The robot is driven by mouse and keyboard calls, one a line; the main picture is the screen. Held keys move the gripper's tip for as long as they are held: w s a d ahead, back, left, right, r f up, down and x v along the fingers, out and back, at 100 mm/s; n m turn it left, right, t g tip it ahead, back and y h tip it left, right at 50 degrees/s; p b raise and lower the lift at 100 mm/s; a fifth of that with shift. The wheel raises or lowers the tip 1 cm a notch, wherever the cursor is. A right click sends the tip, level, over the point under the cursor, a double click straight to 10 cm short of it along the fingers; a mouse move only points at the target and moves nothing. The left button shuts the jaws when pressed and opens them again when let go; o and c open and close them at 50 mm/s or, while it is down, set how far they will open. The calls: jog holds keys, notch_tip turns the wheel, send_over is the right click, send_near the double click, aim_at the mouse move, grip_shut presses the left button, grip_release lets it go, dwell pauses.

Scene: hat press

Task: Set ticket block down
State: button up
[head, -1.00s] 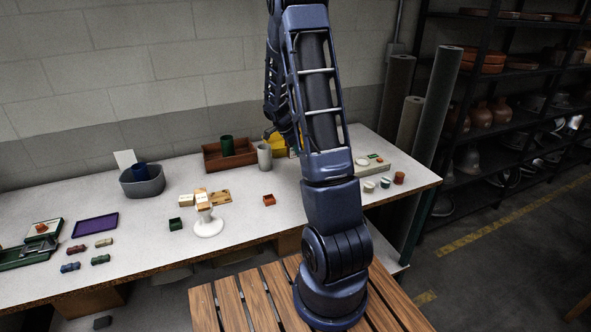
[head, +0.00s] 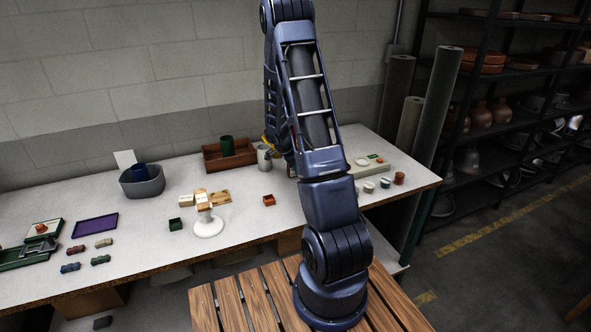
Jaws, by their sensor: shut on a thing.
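I cannot pick out my gripper; the far end of my arm runs down behind its own links near the back of the table. No thing held in it shows, and I cannot tell which thing is the ticket block. Small blocks stand on the table: a dark green one (head: 175,224), an orange-red one (head: 269,200) and a cream one (head: 186,200). A white round-footed stand (head: 208,228) carries a pale wood-and-cream piece (head: 202,198). A flat tan board (head: 220,197) lies behind it.
A brown tray (head: 212,162) with a green cup (head: 227,146) is at the back, beside a grey cup (head: 263,160). A grey tub (head: 142,187) and a purple tray (head: 95,224) are at left. A pale board (head: 376,171) is at right. The front middle table is clear.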

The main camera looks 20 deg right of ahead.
jog(key=shift+f, duration=0.15)
jog(key=o, duration=1)
jog(key=v, duration=1.3)
jog(key=s+a+r+n+t+y, duration=0.3)
jog(key=s+r+n, duration=0.5)
jog(key=s+r, duration=0.8)
jog(key=shift+s+a+r+n+t+y, duration=0.25)
jog(key=shift+s+a+r+n, duration=1.15)
jog(key=shift+s, duration=1.55)
jog(key=shift+s+a+r+n+t+y, duration=0.25)
jog(key=shift+s+a+r+n, duration=0.6)
jog(key=shift+s+n, duration=1.6)
jog(key=shift+s+a+r+n+t+y, duration=0.25)
jog(key=shift+s+a+r+n, duration=0.85)
jog(key=shift+s, duration=2.3)
jog(key=shift+d+r, duration=0.1)
jog(key=shift+d, duration=0.05)
